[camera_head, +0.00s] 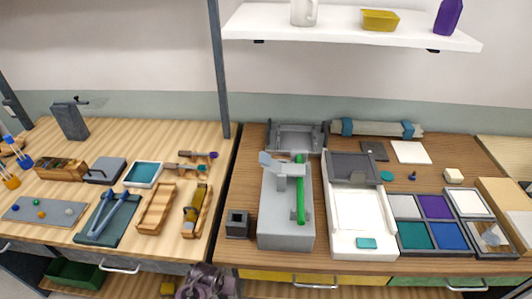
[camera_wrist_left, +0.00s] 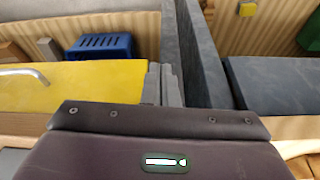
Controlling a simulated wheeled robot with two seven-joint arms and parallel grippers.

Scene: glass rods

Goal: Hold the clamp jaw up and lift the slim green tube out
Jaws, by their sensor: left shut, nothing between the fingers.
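The slim green tube (camera_head: 300,205) lies lengthwise on the grey clamp block (camera_head: 275,225) on the right-hand bench. The pale grey clamp jaw (camera_head: 284,166) crosses near the tube's far end. Whether it touches the tube I cannot tell. My left gripper (camera_wrist_left: 165,85) is shut and empty in the left wrist view, low in front of the drawers and away from the clamp. Part of my left arm (camera_head: 205,282) shows at the bottom of the head view. My right gripper is not in view.
A small dark square holder (camera_head: 238,224) stands left of the clamp block. A white tray (camera_head: 362,232) stands close on its right. A grey stand (camera_head: 296,136) is behind it. A yellow drawer front (camera_wrist_left: 75,95) with a handle is near my left gripper.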

